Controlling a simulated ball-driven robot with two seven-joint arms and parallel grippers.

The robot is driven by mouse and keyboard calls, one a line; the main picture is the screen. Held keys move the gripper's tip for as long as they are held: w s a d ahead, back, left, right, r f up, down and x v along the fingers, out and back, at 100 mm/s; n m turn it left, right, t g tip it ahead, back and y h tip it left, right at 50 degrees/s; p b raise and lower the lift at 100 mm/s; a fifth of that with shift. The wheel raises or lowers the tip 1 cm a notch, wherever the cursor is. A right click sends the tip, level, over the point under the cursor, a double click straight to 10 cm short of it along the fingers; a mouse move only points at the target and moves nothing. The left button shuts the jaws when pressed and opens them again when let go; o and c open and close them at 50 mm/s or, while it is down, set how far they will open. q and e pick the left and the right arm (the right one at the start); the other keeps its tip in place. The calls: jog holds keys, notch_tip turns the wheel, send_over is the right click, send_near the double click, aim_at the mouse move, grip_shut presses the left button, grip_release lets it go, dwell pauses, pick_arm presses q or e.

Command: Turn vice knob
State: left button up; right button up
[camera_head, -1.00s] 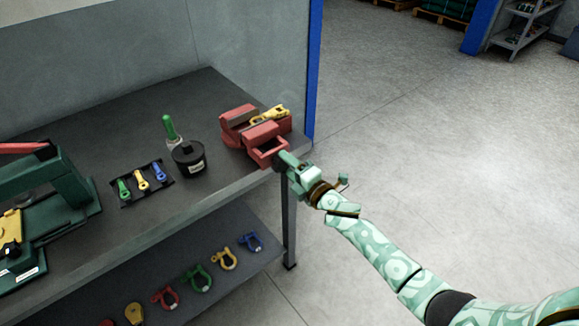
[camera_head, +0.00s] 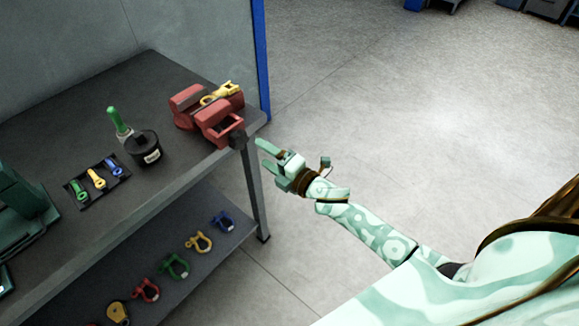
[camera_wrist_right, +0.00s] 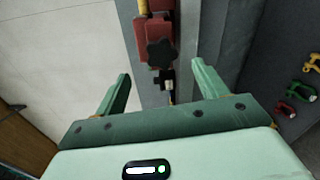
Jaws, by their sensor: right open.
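The red vice (camera_head: 212,112) stands on the far right corner of the dark workbench, with a yellow shackle-like piece (camera_head: 220,93) on top. Its dark knob (camera_head: 238,141) is on the side facing me. In the right wrist view the knob (camera_wrist_right: 161,53) is black and star-shaped, seen beyond and between the fingertips. My right gripper (camera_head: 265,158) is open and empty, just off the bench edge, apart from the knob. Its two green fingers also show in the right wrist view (camera_wrist_right: 160,77). My left gripper is out of view.
A black round can (camera_head: 143,149), a green-handled tool (camera_head: 117,121) and a small tray of coloured pieces (camera_head: 97,181) lie left of the vice. Coloured shackles (camera_head: 175,266) sit on the lower shelf.

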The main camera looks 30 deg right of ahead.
jog(key=v, duration=0.8)
jog(key=s+d+f+m+g+h, duration=0.25)
jog(key=s+f+m, duration=0.25)
jog(key=f, duration=0.4)
jog(key=s+d+f+m+g+h, duration=0.25)
jog(key=s+f+m, duration=0.2)
jog(key=f, duration=0.55)
jog(key=s+d+f+m+g+h, duration=0.1)
jog(key=s+d+f+m+g, duration=0.25)
jog(key=f, duration=0.55)
jog(key=s+a+f+m+g, duration=0.2)
jog(key=s+f, duration=0.2)
jog(key=s, duration=0.6)
jog(key=s+a+f+m+g, duration=0.2)
jog(key=s+a+f+g, duration=0.1)
jog(key=s, duration=0.7)
jog(key=s+a+f+m+g, duration=0.2)
jog(key=s+f, duration=0.4)
jog(key=s, duration=0.5)
jog(key=shift+a+m+g, duration=0.3)
jog(key=shift+m+g, duration=0.15)
jog(key=shift+m, duration=0.05)
